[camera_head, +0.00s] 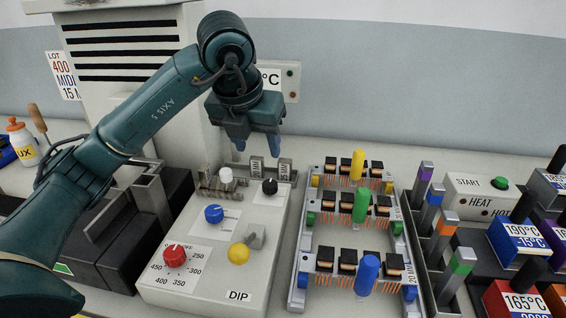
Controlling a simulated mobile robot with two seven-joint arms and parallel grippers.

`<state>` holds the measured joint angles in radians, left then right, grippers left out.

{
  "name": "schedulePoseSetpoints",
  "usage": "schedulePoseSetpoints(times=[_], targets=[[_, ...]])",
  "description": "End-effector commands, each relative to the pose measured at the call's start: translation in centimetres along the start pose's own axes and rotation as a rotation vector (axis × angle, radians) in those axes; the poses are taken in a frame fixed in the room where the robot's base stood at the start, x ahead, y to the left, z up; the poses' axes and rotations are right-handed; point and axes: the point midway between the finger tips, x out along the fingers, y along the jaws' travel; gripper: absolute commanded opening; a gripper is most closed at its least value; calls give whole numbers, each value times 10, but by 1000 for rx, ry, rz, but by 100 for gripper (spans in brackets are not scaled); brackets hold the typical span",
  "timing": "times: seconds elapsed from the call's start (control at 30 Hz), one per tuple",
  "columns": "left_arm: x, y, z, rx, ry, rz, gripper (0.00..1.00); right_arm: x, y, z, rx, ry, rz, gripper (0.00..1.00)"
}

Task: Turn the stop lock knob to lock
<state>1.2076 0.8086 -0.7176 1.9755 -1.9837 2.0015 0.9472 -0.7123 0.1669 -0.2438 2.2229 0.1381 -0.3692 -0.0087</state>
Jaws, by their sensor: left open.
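A pale control box (205,293) marked DIP stands left of centre. It carries a red dial knob (174,256) with a number scale, a blue knob (214,214), a white knob (226,175), a black knob (270,187) and a yellow knob (238,253) beside a grey angled piece (256,238). The labels are too small to tell which is the stop lock knob. My left gripper (257,146) is open, pointing down with blue fingertips above the far end of the box. It appears empty and apart from the knobs. My right gripper is not in view.
Right of the box, a metal rack (303,262) holds rows of black-and-copper parts with yellow, green and blue handles. A HEAT box (470,196), upright coloured-tip posts and labelled blocks stand farther right. A dark grey machine (111,245) lies left. A vented cabinet (120,50) stands behind.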

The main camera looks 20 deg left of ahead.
Motion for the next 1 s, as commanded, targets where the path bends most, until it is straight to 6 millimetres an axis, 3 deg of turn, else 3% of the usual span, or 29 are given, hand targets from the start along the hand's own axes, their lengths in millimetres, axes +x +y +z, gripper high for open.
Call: schedulePoseSetpoints(times=[0.23,0.7,1.0], targets=[[20,0,-1,-1,4,1,51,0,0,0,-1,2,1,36],[111,0,-1,-1,3,0,51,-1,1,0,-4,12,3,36],[132,0,0,0,1,0,51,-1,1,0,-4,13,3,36]])
